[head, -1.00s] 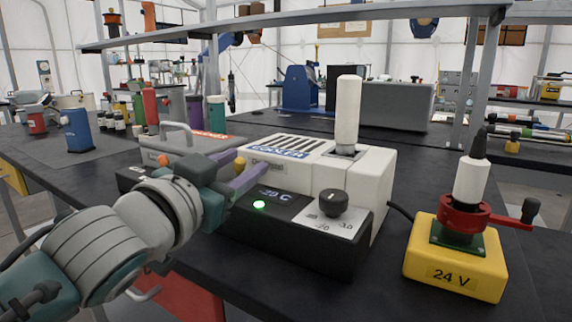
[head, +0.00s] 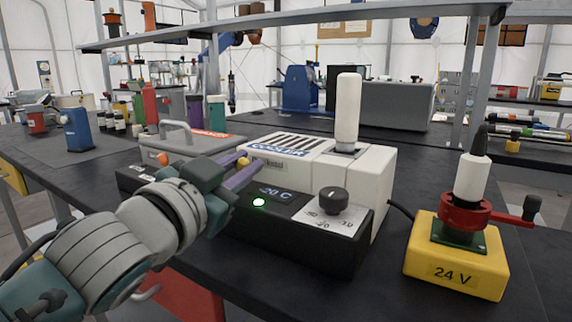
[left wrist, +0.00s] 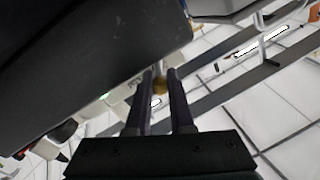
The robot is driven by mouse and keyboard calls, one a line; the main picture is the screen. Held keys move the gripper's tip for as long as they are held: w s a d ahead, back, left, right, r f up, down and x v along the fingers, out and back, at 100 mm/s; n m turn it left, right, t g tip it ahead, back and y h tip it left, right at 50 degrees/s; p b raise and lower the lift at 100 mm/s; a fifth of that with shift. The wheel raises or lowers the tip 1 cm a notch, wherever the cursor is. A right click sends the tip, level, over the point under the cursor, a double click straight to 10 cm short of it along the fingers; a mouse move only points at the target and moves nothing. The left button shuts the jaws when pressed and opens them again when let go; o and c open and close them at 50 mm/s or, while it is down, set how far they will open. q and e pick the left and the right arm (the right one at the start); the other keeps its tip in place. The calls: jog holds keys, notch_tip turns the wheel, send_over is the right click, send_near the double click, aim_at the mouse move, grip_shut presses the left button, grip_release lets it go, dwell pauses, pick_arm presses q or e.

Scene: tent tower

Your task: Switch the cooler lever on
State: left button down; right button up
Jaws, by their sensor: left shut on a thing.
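The cooler is a white box (head: 300,175) with dark vents and a black front panel (head: 290,240). A small brass-yellow lever knob (head: 243,162) shows at its left front. It also shows in the left wrist view (left wrist: 160,86). My left gripper (head: 240,172) reaches in from the left, its two purple fingers shut on the lever knob. In the left wrist view the fingers (left wrist: 160,84) are close together around the knob. The lever's lower part is hidden. A green light (head: 259,202) glows beside a display reading about -20 C. My right gripper is not in view.
A black dial (head: 333,199) is on the panel's right. A white cylinder (head: 347,108) stands on the cooler. A yellow 24 V box (head: 455,268) with a red clamp is at right. A grey handled case (head: 185,146) stands behind the gripper.

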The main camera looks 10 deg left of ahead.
pick_arm(q)
jog(key=shift+d, duration=0.1)
jog(key=c, duration=0.8)
grip_release()
jog(key=shift+s, duration=0.1)
jog(key=s, duration=0.3)
jog(key=s+a+p, duration=0.1)
jog(key=s, duration=0.2)
jog(key=s+a, duration=0.1)
jog(key=s, duration=0.2)
jog(key=shift+s+f, duration=0.2)
jog(key=shift+s, duration=0.15)
